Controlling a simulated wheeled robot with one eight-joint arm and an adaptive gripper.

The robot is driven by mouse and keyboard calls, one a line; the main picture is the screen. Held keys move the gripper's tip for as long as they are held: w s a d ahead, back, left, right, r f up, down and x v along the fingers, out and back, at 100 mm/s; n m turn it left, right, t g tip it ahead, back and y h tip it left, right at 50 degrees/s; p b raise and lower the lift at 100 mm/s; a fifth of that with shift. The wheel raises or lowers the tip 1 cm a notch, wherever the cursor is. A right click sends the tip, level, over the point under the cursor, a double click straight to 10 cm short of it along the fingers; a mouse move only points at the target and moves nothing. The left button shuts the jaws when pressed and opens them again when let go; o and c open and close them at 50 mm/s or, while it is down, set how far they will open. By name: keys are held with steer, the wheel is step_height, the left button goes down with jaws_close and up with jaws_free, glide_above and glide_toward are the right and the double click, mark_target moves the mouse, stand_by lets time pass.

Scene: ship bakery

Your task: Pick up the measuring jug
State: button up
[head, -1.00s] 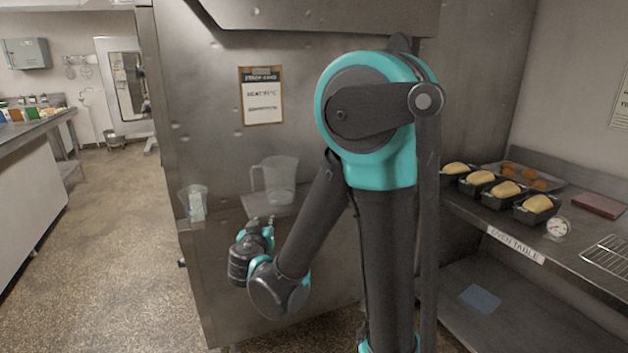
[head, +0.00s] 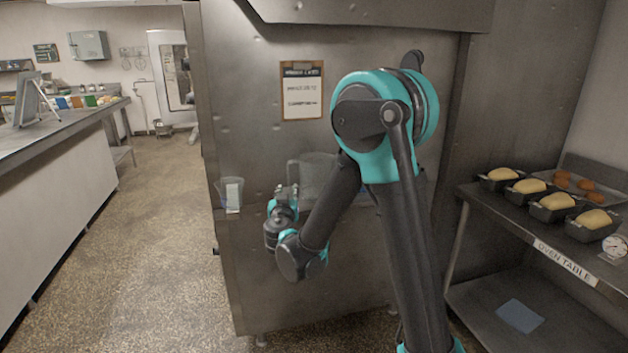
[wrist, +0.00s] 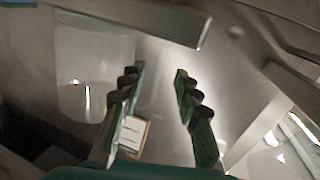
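The measuring jug (head: 313,172) is a clear, translucent jug with a handle on its left side. In the head view it stands upright against the steel oven front, its right and lower parts hidden behind my forearm. My gripper (head: 287,190) is just left of the jug and slightly low, pointing up and away. In the wrist view my gripper (wrist: 157,78) has its two fingers spread with nothing between them. A translucent vessel (wrist: 95,50) shows left of the fingers there; I cannot tell for sure that it is the jug.
A small clear cup (head: 231,192) with a white label is left of my gripper. A clipboard (head: 302,92) hangs above the jug. The oven table (head: 520,225) at right holds loaf tins (head: 555,208) and a tray. The floor (head: 165,235) at left is clear.

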mark_target(289, 187)
steer(key=shift+w+a+r, duration=0.1)
steer(key=shift+w, duration=2.9)
jaws_close()
